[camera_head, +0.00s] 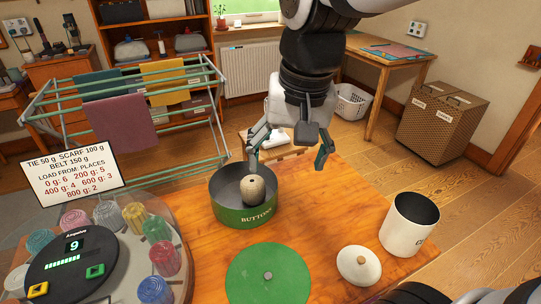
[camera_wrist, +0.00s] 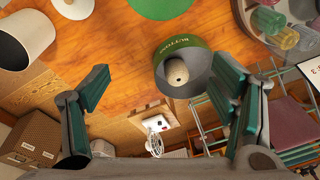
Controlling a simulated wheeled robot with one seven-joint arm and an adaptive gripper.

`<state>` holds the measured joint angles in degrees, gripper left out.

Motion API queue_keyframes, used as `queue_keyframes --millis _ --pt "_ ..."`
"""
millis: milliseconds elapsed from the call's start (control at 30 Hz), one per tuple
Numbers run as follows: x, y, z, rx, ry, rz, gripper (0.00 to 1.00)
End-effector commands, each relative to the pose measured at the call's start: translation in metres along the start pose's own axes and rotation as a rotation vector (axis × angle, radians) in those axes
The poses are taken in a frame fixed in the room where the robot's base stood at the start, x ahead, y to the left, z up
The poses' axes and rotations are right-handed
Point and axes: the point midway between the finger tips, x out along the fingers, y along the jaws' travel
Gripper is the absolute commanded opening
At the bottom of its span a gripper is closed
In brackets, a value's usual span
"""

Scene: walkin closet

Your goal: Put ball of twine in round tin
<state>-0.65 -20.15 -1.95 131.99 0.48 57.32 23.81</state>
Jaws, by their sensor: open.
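The round tin (camera_head: 243,217) is dark green outside, grey inside, and marked "BUTTONS". It stands open on the wooden table. The ball of twine (camera_head: 254,190) is beige and round and sits inside the tin. In the wrist view the twine (camera_wrist: 176,71) shows within the tin (camera_wrist: 181,45). My gripper (camera_head: 289,158) is open and empty, above and behind the tin to the right, with its left finger near the tin's far rim. In the wrist view its fingers (camera_wrist: 170,100) are spread wide apart, with nothing between them.
A green round lid (camera_head: 268,280) lies in front of the tin. A white canister (camera_head: 408,225) and its white lid (camera_head: 359,264) are at the right. A glass-topped carousel with coloured jars (camera_head: 100,250) stands at the left. A drying rack (camera_head: 130,110) is behind.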

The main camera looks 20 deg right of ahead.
Motion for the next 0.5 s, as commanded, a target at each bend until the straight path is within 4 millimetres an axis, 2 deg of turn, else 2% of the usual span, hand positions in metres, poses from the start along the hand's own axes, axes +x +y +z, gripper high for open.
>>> queue_keyframes --millis 33,100,200,333,500 --pt "-0.007 0.007 0.017 -0.061 0.022 -0.008 0.79" --pt "-0.011 0.017 0.037 -0.153 0.044 -0.013 0.79" --pt "-0.013 0.028 0.062 -0.269 0.074 -0.016 0.79" --pt "-0.012 0.038 0.085 -0.376 0.100 -0.014 0.79" --pt "-0.010 0.044 0.096 -0.437 0.113 -0.011 0.79"
